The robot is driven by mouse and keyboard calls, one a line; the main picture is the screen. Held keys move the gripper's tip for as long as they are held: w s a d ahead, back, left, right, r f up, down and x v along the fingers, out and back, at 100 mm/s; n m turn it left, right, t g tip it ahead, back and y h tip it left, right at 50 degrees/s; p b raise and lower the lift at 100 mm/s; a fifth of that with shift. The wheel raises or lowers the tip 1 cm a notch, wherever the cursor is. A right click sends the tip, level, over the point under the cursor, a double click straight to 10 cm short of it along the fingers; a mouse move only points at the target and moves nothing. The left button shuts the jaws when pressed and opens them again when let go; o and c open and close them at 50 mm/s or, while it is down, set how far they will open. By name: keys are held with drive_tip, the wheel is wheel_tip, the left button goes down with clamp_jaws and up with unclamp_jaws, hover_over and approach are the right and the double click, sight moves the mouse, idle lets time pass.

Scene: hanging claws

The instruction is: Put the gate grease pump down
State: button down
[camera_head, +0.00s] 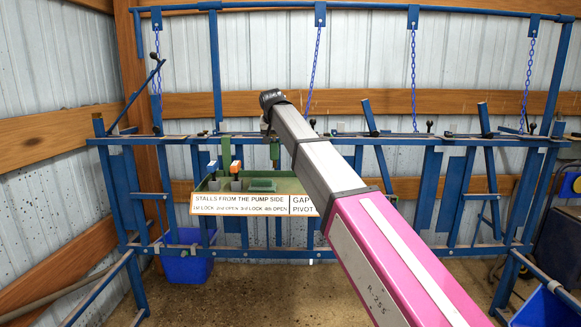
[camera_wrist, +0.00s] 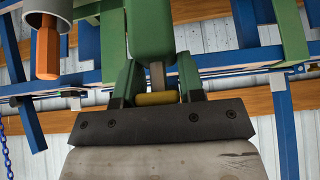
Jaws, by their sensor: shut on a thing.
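My gripper (camera_wrist: 155,82) is shut. In the wrist view a green block with a metal shaft and a brass-coloured collar (camera_wrist: 154,98) sits between its two green fingers. I take this held piece for the gate grease pump, most of which is hidden by the gripper. In the head view my arm's black wrist end (camera_head: 271,98) is just above the blue rail, over the right part of a green tray (camera_head: 262,186). The head view does not show the held thing clearly.
A white sign (camera_head: 250,204) is on the tray's front. An orange handle (camera_head: 236,167) stands in a grey cup left of my gripper; it also shows in the wrist view (camera_wrist: 47,50). The blue stall frame (camera_head: 440,139) spans the wall. A blue bin (camera_head: 187,262) stands below left.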

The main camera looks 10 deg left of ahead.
drive_tip(key=w+d+f, duration=0.1)
drive_tip(key=d+f, duration=0.6)
drive_tip(key=f, duration=0.1)
drive_tip(key=shift+d+f, duration=0.2)
drive_tip(key=shift+f, duration=0.05)
drive_tip(key=shift+w+f, duration=0.1)
drive_tip(key=shift+f, duration=0.05)
drive_tip(key=c, duration=0.7)
unclamp_jaws()
drive_tip(key=shift+c, duration=0.2)
drive_tip(key=v, duration=1.2)
drive_tip(key=shift+d, duration=0.1)
